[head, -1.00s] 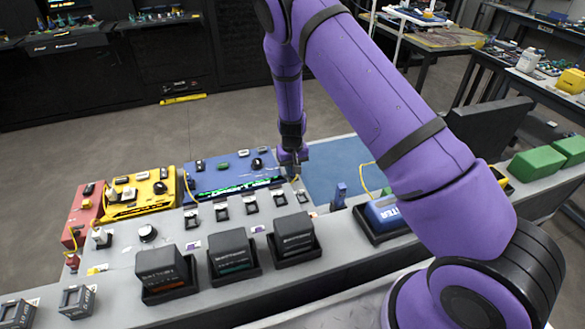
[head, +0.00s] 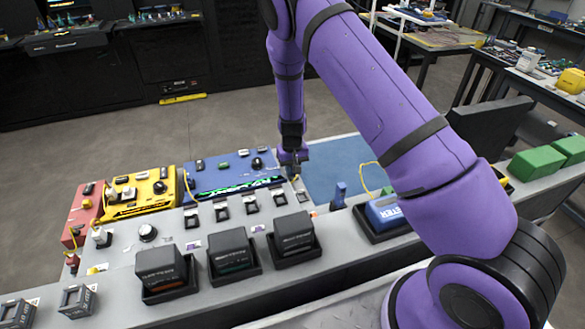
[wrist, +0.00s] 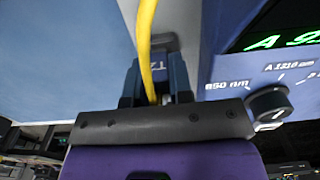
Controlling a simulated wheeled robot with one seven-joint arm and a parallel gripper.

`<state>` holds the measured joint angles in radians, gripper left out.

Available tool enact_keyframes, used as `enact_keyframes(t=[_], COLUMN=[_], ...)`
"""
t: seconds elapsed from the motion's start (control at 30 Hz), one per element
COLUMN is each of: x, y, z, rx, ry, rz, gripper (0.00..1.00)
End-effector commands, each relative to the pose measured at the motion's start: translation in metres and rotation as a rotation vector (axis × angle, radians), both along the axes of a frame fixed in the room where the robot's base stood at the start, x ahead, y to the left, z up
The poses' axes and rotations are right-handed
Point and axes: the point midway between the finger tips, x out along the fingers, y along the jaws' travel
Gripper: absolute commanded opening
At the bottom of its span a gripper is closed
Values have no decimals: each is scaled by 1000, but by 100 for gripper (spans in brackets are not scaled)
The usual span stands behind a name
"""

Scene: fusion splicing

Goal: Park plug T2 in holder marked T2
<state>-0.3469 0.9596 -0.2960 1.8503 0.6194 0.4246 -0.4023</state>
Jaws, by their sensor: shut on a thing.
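My gripper (head: 293,170) points down beside the right end of the blue tester, near the far-right end of the row of small black holders. Small holders stand in a row on the grey bench, such as one at the right (head: 279,197) and one at the left (head: 191,218). Their marks are too small to read, so I cannot tell which is T2. The plug's lower end is hidden.
The blue tester (head: 217,171) with a green display is left of the gripper. A yellow box (head: 140,193) and red box (head: 82,214) stand farther left. Large black boxes (head: 231,251) sit in front. A blue mat (head: 335,165) lies right, mostly clear.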

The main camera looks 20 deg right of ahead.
Motion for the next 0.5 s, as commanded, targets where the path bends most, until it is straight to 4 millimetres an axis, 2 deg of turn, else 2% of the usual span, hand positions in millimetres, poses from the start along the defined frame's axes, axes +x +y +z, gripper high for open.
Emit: enact_keyframes(t=[0.5], x=[0], y=[0], z=[-9], rx=[0], ry=[0], rz=[0], gripper=[0])
